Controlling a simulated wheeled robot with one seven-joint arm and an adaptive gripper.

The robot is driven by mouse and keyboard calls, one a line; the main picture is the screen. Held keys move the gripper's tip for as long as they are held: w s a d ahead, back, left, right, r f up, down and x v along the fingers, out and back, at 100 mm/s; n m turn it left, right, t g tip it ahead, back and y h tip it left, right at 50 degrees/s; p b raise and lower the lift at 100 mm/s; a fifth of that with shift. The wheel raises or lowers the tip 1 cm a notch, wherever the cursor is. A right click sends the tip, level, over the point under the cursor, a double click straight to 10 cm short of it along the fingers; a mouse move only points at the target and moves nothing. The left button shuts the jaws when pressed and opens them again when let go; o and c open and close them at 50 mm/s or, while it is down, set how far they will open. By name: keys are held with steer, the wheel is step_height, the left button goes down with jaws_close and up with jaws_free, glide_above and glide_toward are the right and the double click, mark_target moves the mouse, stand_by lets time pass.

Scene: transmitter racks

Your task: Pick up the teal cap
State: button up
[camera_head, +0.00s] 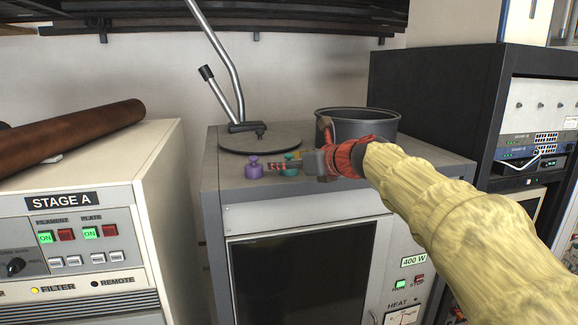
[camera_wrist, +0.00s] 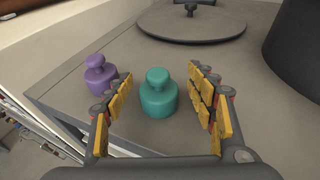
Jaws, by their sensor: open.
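The teal cap (camera_wrist: 158,95) stands upright on the grey cabinet top, a squat round body with a small knob above. In the wrist view it sits between the two yellow-padded fingers of my gripper (camera_wrist: 160,112), with a gap on each side. In the head view the teal cap (camera_head: 291,158) is partly hidden behind my gripper (camera_head: 285,165). A purple cap (camera_wrist: 99,74) of similar shape stands just outside the left finger; it also shows in the head view (camera_head: 254,167).
A round dark lid (camera_head: 259,137) lies behind the caps, with a metal tube rising by it. A large dark pot (camera_head: 358,123) stands to the right on the same cabinet top (camera_head: 222,178). The front edge is close to the purple cap.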

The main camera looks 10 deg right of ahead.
steer(key=shift+s+r, duration=0.1)
steer(key=shift+s, duration=0.15)
steer(key=shift+c, duration=0.4)
steer(key=shift+w, duration=0.15)
steer(key=c, duration=1)
